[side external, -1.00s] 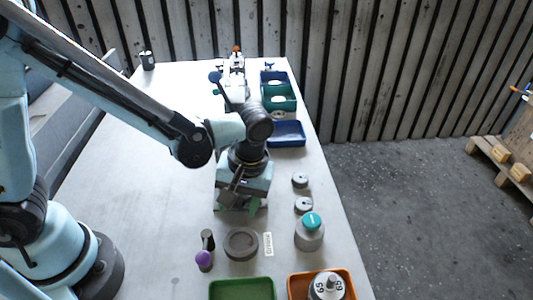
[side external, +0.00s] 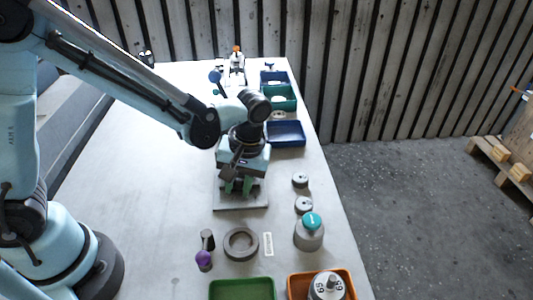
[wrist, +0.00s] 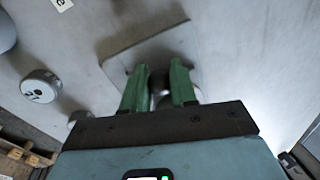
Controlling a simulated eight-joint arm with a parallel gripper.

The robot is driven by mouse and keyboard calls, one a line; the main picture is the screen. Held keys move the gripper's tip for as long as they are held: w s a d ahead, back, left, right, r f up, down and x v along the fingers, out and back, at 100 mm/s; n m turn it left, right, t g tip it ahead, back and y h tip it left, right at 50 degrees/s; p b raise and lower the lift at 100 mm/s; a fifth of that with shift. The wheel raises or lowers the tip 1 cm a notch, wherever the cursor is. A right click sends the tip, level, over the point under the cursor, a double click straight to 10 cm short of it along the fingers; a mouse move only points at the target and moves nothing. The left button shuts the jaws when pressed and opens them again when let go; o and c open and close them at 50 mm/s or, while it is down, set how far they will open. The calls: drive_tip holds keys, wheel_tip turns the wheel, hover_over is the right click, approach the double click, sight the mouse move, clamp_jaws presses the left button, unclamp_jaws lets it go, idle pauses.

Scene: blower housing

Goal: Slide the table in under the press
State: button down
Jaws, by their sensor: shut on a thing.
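My gripper (side external: 240,188) is over a flat grey plate (side external: 255,202) in the middle of the workbench. In the wrist view its green fingers (wrist: 159,92) are shut on a small round metallic part (wrist: 160,82), mostly hidden between them. I cannot tell whether this part is fixed to the plate, which also shows below the fingers in the wrist view (wrist: 145,48). At the far end of the bench stands a small upright device with an orange top (side external: 237,62). It may be the press, but it is too small to tell.
Blue and green bins (side external: 286,134) line the far right edge. Grey discs (side external: 300,180), a teal-topped cylinder (side external: 309,236), a grey ring (side external: 230,246) and a purple-knobbed piece (side external: 204,260) lie nearer. Green (side external: 241,288) and orange trays (side external: 295,288) are in front. The bench's left is clear.

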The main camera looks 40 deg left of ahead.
drive_tip(key=w+a, duration=0.3)
drive_tip(key=c, duration=0.9)
unclamp_jaws()
drive_tip(key=shift+s+d, duration=0.1)
drive_tip(key=shift+c, duration=0.2)
wheel_tip(320, 180, up, 12)
drive_tip(key=w+d, duration=0.1)
drive_tip(key=d, duration=0.1)
drive_tip(key=shift+w, duration=0.15)
drive_tip(key=shift+f, duration=0.1)
